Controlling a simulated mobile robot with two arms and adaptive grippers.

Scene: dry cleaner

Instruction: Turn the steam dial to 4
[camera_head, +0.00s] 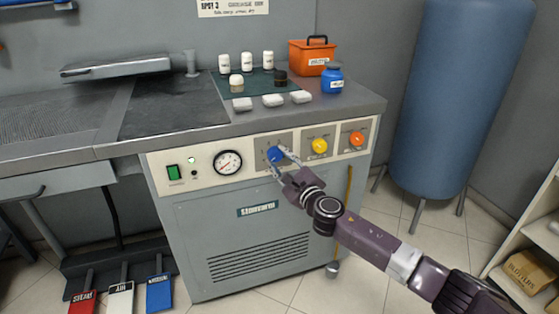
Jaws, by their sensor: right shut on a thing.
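The control panel (203,178) runs along the front of a grey steam unit. A blue dial (275,154) sits left of a yellow dial (320,146) and an orange dial (357,139). My right gripper (279,159) is shut on the blue dial, with its fingers on either side. The numbers around the blue dial are too small to read, so its setting cannot be told. A pressure gauge (228,162) and a green switch (173,172) are further left. My left gripper is not in view.
White bottles, white blocks (273,100), a blue jar (333,80) and an orange box (312,58) stand on the top. A blue tank (450,100) stands at right, a shelf (540,235) at far right. Red, white and blue pedals (121,297) are low at left.

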